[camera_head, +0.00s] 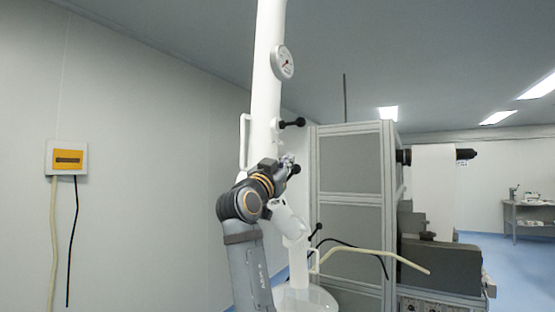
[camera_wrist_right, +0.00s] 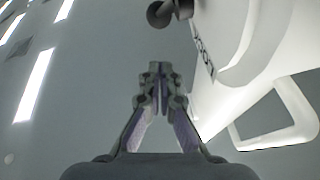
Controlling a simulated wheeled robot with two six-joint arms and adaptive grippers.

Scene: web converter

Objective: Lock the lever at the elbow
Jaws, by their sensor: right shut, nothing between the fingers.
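A white jointed column (camera_head: 266,90) rises in the head view, with black-knobbed levers on it. One lever (camera_head: 292,123) sticks out to the right below the gauge. Another black knob (camera_head: 296,169) shows just beside my right gripper (camera_head: 284,162), which is partly hidden by my own wrist. In the right wrist view, a black lever knob (camera_wrist_right: 160,14) lies beyond the fingertips of my right gripper (camera_wrist_right: 158,85), apart from them. White lettering-bearing housing (camera_wrist_right: 225,50) reads like "LOCK". The fingers are shut and empty. My left gripper is not in view.
A white loop handle (camera_wrist_right: 285,118) is right of the fingers in the right wrist view. A gauge (camera_head: 283,63) sits on the column.

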